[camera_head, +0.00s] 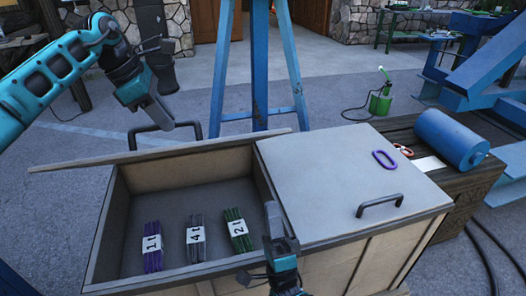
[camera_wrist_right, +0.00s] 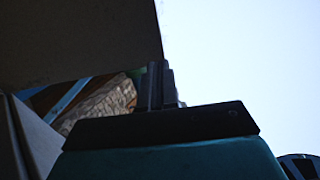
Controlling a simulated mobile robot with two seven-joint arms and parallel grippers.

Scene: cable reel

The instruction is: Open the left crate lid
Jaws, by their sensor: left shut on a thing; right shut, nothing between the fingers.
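The left crate lid (camera_head: 160,154) stands raised at the back of the left compartment and shows nearly edge-on. Its dark handle (camera_head: 146,129) sticks out on the far side. My left gripper (camera_head: 162,117) is at this handle and shut on it; the exact contact is hard to see. The open left compartment (camera_head: 185,186) holds a purple bundle (camera_head: 152,247), a grey bundle (camera_head: 195,240) and a green bundle (camera_head: 238,231), each with a numbered white label. My right gripper (camera_head: 271,220) is shut and empty, pointing up near the middle divider. Its fingers also show in the right wrist view (camera_wrist_right: 158,85).
The right crate lid (camera_head: 330,175) is closed, with a dark handle (camera_head: 380,204) and a purple ring (camera_head: 384,159) on it. A blue cylinder (camera_head: 450,138) lies on a wooden box at the right. A blue stand (camera_head: 258,70) rises behind the crate.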

